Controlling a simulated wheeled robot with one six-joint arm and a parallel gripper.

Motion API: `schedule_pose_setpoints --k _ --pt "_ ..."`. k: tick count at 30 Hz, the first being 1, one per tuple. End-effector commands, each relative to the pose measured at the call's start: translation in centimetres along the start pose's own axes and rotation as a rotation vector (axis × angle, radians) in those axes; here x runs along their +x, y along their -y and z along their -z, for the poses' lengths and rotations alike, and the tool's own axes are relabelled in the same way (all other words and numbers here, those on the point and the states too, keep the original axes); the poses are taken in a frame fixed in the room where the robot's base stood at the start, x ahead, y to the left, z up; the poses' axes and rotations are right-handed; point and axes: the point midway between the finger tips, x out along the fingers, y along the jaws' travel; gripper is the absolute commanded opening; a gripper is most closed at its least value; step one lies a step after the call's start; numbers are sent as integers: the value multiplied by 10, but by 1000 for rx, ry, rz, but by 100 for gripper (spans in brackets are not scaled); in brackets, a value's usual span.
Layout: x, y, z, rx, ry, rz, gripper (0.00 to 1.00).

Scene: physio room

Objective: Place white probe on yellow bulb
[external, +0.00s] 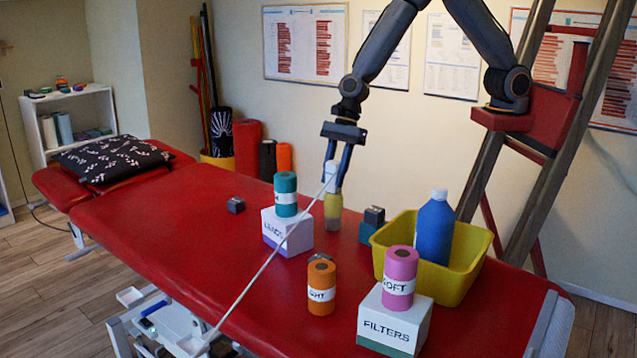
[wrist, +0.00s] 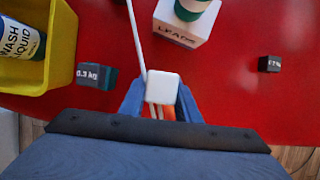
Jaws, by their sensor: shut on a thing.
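My gripper (external: 337,182) points down over the far side of the red treatment table, its fingers shut on the white probe (external: 330,172). In the wrist view, the probe's square white top (wrist: 163,87) sits between the blue fingers (wrist: 161,108). A thin pale cord runs from the probe down to the table's near edge. The yellow bulb (external: 333,218) shows directly below the probe, with a paler part above it; I cannot tell whether probe and bulb touch. The bulb is not clearly visible in the wrist view.
A yellow bin (external: 463,285) with a blue bottle (external: 435,230) stands to the right. A white box (external: 288,238) with a teal roll (external: 286,194) stands left. An orange roll (external: 321,287) and a filters box (external: 394,318) with a pink roll (external: 400,268) stand nearer. The table's left is mostly clear.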

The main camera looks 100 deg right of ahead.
Motion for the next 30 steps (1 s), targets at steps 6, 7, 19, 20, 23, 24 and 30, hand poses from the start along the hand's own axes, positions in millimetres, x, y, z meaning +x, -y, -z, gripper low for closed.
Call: schedule_pose_setpoints --k 6,7,19,20,23,24,30 --pt "0 0 0 0 0 0 48" --pt "0 0 0 0 0 0 48" --pt "-21 0 -2 0 2 0 48" --pt "-27 0 -2 -1 3 1 48" --pt "-47 0 -2 -2 3 2 48" --pt "-56 1 -2 0 4 2 48" --pt "-94 0 -2 0 2 2 48"
